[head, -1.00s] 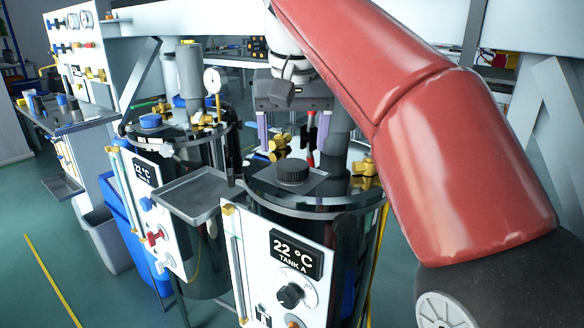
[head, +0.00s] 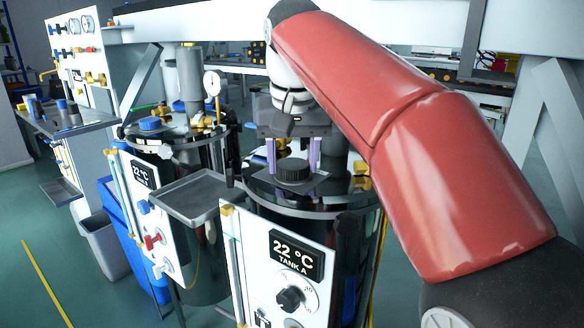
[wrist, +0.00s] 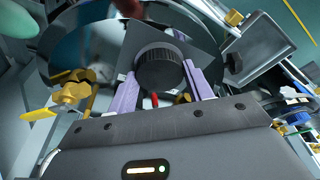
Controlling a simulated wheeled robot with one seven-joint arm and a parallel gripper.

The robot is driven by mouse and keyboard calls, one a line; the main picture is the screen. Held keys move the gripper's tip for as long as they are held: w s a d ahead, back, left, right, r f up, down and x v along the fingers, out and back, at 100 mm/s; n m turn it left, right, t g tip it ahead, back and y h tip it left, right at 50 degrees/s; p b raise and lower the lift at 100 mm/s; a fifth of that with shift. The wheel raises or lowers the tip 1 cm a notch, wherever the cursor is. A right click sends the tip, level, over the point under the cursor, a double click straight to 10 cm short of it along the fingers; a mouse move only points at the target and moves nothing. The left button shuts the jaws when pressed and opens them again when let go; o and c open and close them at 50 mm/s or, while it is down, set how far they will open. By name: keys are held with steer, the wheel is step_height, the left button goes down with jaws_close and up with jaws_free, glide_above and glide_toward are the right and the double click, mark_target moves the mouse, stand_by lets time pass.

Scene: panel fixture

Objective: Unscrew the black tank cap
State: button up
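The black ribbed tank cap (head: 293,170) sits on the grey plate on the lid of the tank marked Tank A (head: 290,258). It also shows in the wrist view (wrist: 160,72), just beyond my palm. My gripper (head: 291,160) points down at the cap, with its two purple fingers apart, one to each side. In the wrist view my gripper (wrist: 160,84) is open, with a finger left and right of the cap. A gap shows at the left finger; the right finger looks close to the cap, and I cannot tell whether it touches.
Yellow brass fittings (head: 361,168) stand on the lid at the right. A grey tray (head: 190,196) juts out at the left, before a second tank with a blue cap (head: 150,123). A pressure gauge (head: 212,83) rises behind the tray. A white beam crosses above.

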steer(key=c, duration=0.5)
steer(key=shift+r+n+p, duration=0.1)
steer(key=shift+n+p, duration=0.2)
steer(key=shift+n, duration=0.3)
steer(key=shift+n+y+p, duration=0.3)
steer(key=shift+n+y, duration=0.2)
steer(key=shift+n, duration=0.7)
steer(key=shift+d+n+p, duration=0.1)
steer(key=shift+n+p, duration=0.4)
steer(key=shift+n, duration=0.4)
steer(key=shift+n+g+y, duration=0.3)
steer(key=shift+n, duration=0.5)
